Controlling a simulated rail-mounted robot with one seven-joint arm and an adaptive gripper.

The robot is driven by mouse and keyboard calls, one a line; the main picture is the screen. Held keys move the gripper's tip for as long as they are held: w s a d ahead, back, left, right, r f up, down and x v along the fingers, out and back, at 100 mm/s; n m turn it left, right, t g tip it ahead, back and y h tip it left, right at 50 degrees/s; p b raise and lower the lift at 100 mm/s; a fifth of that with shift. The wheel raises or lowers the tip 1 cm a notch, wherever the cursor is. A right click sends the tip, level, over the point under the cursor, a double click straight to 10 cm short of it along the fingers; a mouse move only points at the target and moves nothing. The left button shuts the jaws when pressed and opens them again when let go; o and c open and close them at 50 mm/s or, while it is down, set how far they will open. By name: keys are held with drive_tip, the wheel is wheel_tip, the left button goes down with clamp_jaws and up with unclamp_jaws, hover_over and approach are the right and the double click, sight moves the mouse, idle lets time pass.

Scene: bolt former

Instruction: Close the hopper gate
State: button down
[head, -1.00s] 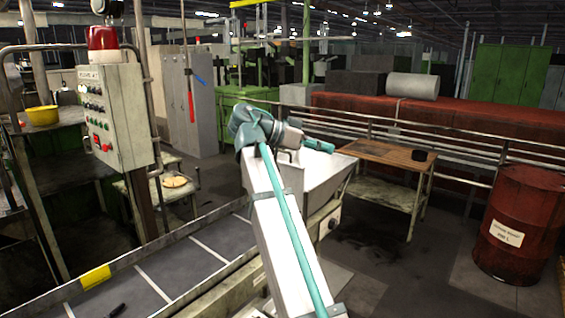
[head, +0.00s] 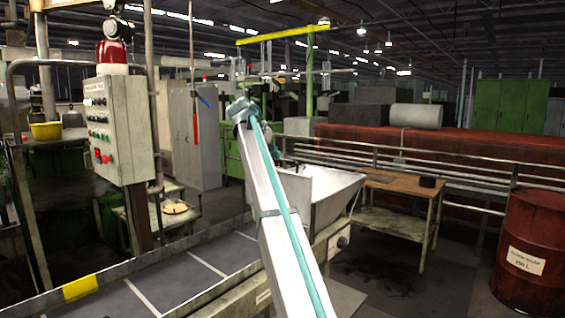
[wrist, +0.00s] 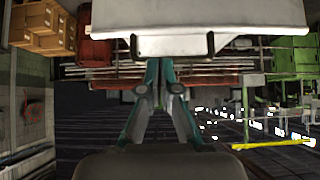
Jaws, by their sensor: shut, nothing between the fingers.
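The pale hopper (head: 330,187) stands behind the conveyor, right of my arm in the head view. In the wrist view a pale metal body that looks like the hopper (wrist: 215,16) fills the top. A dark handle-like bar with bent ends (wrist: 211,44) shows at its edge; it may belong to the gate, but I cannot tell the gate's position. My gripper (wrist: 163,68) is shut and empty. Its fingertips appear just below the bar's left part in the picture; contact is unclear. In the head view my arm hides most of the gripper.
A control panel (head: 115,130) stands at left. A wooden-topped table (head: 392,184), a railing (head: 440,165) and a red barrel (head: 533,245) are at right. Dark floor lies between them.

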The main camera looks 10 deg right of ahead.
drive_tip(key=p, duration=0.2)
hover_over(288, 192)
wheel_tip(288, 192, down, 6)
drive_tip(key=shift+s+a, duration=0.4)
drive_tip(key=shift+a, duration=0.05)
drive_tip(key=shift+f, duration=0.1)
wheel_tip(288, 192, down, 9)
drive_tip(key=b, duration=0.3)
drive_tip(key=shift+f, duration=0.2)
drive_tip(key=shift+s+a+r, duration=0.1)
drive_tip(key=shift+r, duration=0.1)
